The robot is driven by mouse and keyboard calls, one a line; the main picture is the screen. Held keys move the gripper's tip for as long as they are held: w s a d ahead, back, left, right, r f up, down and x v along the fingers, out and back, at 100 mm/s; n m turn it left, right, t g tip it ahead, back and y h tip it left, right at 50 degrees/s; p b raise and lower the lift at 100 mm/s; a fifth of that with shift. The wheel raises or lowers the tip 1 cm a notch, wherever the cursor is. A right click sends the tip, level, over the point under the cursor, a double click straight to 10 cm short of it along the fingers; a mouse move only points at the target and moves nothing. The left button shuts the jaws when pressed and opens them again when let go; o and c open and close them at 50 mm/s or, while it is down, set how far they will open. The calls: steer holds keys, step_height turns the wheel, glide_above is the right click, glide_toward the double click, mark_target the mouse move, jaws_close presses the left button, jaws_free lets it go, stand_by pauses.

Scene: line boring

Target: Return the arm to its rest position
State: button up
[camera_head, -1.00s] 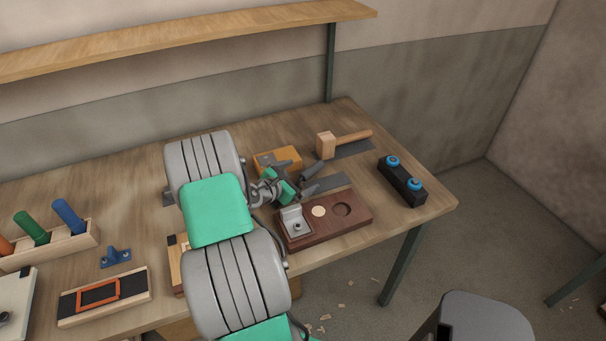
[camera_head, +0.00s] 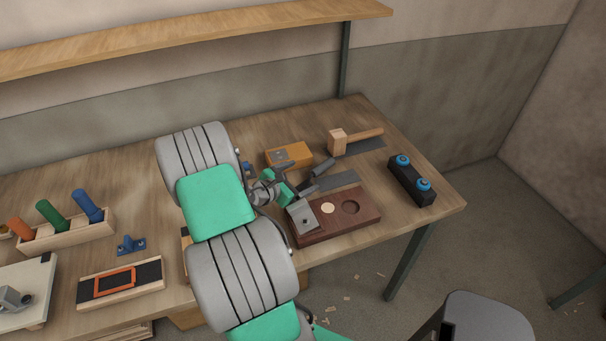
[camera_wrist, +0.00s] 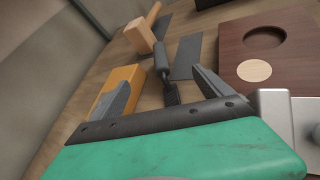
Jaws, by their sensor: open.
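My gripper (camera_head: 298,180) is above the bench, just behind the left end of the dark wooden block. In the wrist view its two grey fingers (camera_wrist: 163,97) stand wide apart with nothing held between them. A dark-handled tool (camera_wrist: 163,70) lies on the bench in line with the gap. My grey and green arm covers the middle of the bench in the head view and hides part of what lies behind it.
A shelf (camera_head: 200,37) runs above. A stool (camera_head: 487,318) is in front.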

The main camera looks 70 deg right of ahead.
steer(key=shift+s+a+f, duration=0.15)
steer(key=shift+a+f, duration=0.05)
steer(key=shift+a, duration=0.1)
steer(key=r+p, duration=0.2)
steer(key=r, duration=0.1)
steer(key=shift+w+a+p, duration=0.1)
steer(key=shift+w+p, duration=0.25)
steer(key=w+a+r+m+t+y+b, duration=0.1)
steer(key=w+a+r+m+t+y, duration=0.25)
steer(key=w+a, duration=0.65)
steer(key=w+a+r+m+t+y+b, duration=0.25)
steer(key=w+a+r+m, duration=0.35)
steer(key=a, duration=0.7)
steer(key=s+a+r+y, duration=0.1)
steer(key=a+y, duration=0.1)
steer(key=a, duration=0.6)
steer(key=s+a+r+m+t+y, duration=0.1)
steer(key=s+a+r+y, duration=0.1)
steer(key=a, duration=0.7)
steer(key=s+a+r+m+t+y, duration=0.1)
steer(key=a+r+y, duration=0.1)
steer(key=a, duration=0.6)
steer(key=shift+s+a+y, duration=0.3)
steer(key=shift+s+y, duration=0.1)
steer(key=shift+y, duration=0.1)
